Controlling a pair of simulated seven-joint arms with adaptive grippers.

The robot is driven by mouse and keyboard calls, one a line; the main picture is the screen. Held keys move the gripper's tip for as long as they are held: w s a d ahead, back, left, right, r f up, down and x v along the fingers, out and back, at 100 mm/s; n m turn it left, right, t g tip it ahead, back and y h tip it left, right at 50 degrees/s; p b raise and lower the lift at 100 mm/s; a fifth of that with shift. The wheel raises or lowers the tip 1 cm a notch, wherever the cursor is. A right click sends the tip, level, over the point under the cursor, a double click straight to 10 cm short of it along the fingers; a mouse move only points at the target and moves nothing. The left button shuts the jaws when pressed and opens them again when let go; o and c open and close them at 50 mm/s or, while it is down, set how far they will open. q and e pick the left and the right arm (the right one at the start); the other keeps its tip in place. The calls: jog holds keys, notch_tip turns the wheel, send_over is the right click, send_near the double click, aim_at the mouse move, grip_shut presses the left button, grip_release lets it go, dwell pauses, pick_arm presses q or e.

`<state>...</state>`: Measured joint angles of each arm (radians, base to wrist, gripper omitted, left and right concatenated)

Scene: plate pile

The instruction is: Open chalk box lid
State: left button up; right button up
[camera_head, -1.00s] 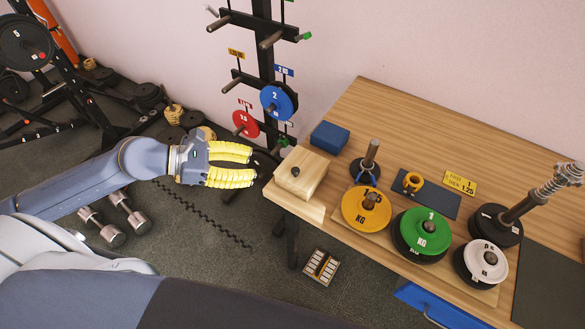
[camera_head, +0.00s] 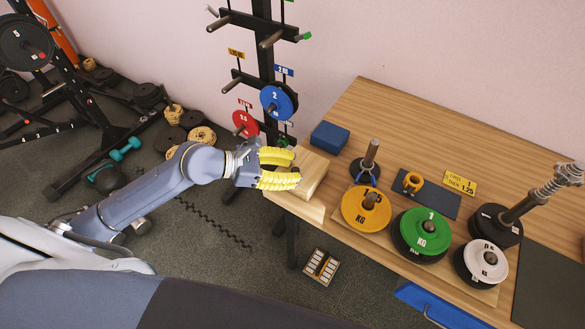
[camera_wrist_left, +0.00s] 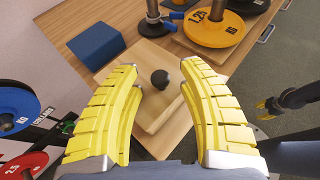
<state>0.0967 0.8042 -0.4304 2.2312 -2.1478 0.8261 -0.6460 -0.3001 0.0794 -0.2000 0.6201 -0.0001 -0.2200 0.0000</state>
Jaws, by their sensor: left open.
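The chalk box is a light wooden box (camera_head: 311,172) at the left end of the table. Its lid (camera_wrist_left: 143,108) carries a dark round knob (camera_wrist_left: 160,79) and looks shut. My left gripper (camera_head: 288,168) has yellow ribbed fingers and is open at the box. In the left wrist view the gripper (camera_wrist_left: 158,84) has its fingers apart, one on each side of the knob, with space between them and it. In the head view the fingers hide the knob and part of the lid. I cannot tell whether they touch the lid.
A blue block (camera_head: 330,137) stands just behind the box. To the right are a yellow plate (camera_head: 352,213), a green plate (camera_head: 420,242) and a white plate (camera_head: 474,268). A weight rack (camera_head: 262,60) stands behind the table's left end.

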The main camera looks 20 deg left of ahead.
pick_arm(q)
jog(key=shift+w+d+f, duration=0.1)
jog(key=shift+w+d, duration=0.05)
jog(key=shift+d, duration=0.1)
jog(key=shift+c, duration=0.2)
grip_shut()
dwell(0.6)
